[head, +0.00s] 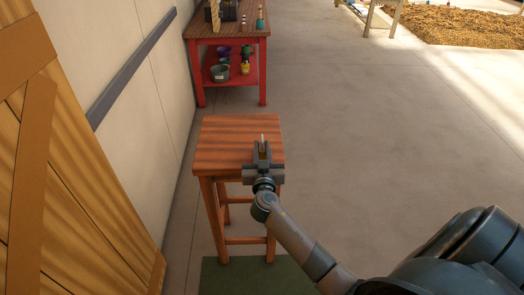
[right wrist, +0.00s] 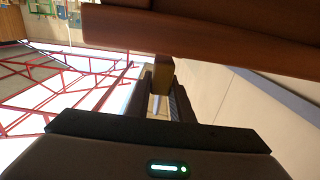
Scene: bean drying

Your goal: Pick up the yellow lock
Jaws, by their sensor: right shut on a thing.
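The yellow lock (right wrist: 163,76) is a small brass-coloured block with a pale metal shackle, seen between the fingers in the right wrist view. My right gripper (head: 262,150) is shut on it over the right part of the wooden stool's seat (head: 222,145). In the head view the lock shows only as a small bit between the fingers, the rest hidden by them. In the right wrist view the wooden seat's edge (right wrist: 220,32) lies close to the lock; I cannot tell whether they touch. My left gripper is not in view.
A red workbench (head: 226,34) with pots and bottles stands behind the stool. A wooden door (head: 60,170) and a pale wall (head: 130,70) are on the left. A green mat (head: 238,280) lies in front. The concrete floor (head: 380,130) to the right is clear.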

